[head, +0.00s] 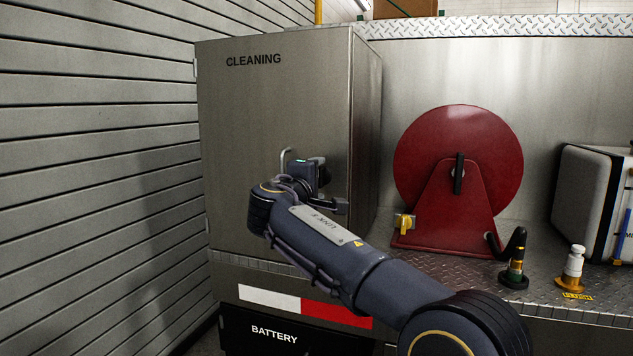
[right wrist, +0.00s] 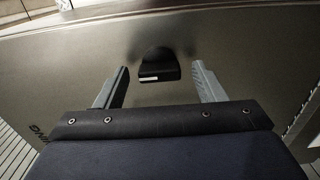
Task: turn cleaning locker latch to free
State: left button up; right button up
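The cleaning locker (head: 285,100) is a grey metal cabinet with CLEANING printed at its upper left; its door looks closed. In the right wrist view its latch (right wrist: 158,66) is a small black block with a pale strip, standing on the door panel. My right gripper (head: 327,188) is close to the door's right side in the head view. In the right wrist view its two grey fingers (right wrist: 158,82) are apart, one to each side of the latch, with visible gaps and nothing held. In the head view the gripper and wrist largely hide the latch. My left gripper is not in view.
A pale bar handle (head: 284,160) is on the door, left of my gripper. A red hose reel (head: 458,160) stands to the right on a diamond-plate deck (head: 450,264), with small fittings and a white case (head: 582,195). A slatted wall (head: 90,150) flanks the locker's left.

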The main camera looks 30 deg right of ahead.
jog(key=v, duration=0.8)
jog(key=shift+b, duration=0.3)
jog(key=shift+d, duration=0.1)
